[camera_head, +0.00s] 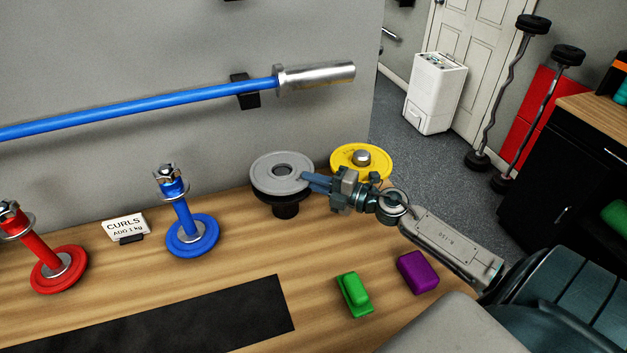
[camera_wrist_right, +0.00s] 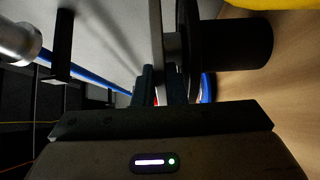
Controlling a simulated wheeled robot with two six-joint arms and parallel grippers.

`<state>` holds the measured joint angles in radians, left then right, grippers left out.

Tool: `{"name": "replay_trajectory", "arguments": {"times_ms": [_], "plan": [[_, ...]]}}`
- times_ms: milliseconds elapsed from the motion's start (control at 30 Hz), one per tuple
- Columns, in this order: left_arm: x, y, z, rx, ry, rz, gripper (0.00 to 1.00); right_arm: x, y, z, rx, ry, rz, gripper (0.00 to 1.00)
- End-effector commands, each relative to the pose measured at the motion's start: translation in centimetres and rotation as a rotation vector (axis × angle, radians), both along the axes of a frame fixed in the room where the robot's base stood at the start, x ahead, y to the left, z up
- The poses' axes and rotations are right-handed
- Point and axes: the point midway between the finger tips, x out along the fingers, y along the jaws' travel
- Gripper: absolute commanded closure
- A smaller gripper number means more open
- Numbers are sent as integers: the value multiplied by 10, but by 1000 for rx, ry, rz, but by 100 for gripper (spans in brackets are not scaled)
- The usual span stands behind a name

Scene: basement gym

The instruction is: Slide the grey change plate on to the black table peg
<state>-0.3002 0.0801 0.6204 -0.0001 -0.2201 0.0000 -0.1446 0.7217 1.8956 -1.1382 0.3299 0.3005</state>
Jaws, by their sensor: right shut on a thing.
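The grey change plate (camera_head: 264,165) is a flat ring, held roughly level at the back of the table. My right gripper (camera_head: 312,181) is shut on its right rim. Directly below the plate is a black round flange on a short black post (camera_head: 286,211), which looks like the black table peg. In the wrist view the plate (camera_wrist_right: 155,30) shows edge-on between my right fingers (camera_wrist_right: 160,88). The black flange (camera_wrist_right: 188,30) is close beside it, with a narrow gap and a short grey piece between them. Whether the peg's tip is inside the hole is unclear. My left gripper is not in view.
A yellow plate (camera_head: 345,151) with a metal knob stands close behind my right gripper. Blue (camera_head: 193,245) and red (camera_head: 60,271) peg stands and a CURLS card (camera_head: 127,226) are to the left. Green (camera_head: 354,293) and purple (camera_head: 418,272) blocks lie in front. A blue bar (camera_head: 150,105) hangs on the wall.

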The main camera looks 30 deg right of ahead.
Motion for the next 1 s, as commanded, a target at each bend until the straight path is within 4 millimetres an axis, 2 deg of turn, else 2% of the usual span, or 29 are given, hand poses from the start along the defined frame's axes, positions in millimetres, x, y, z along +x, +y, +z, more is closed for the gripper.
{"name": "replay_trajectory", "arguments": {"times_ms": [1000], "plan": [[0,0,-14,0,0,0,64,-1,1,-23,14,7,0,100]]}}
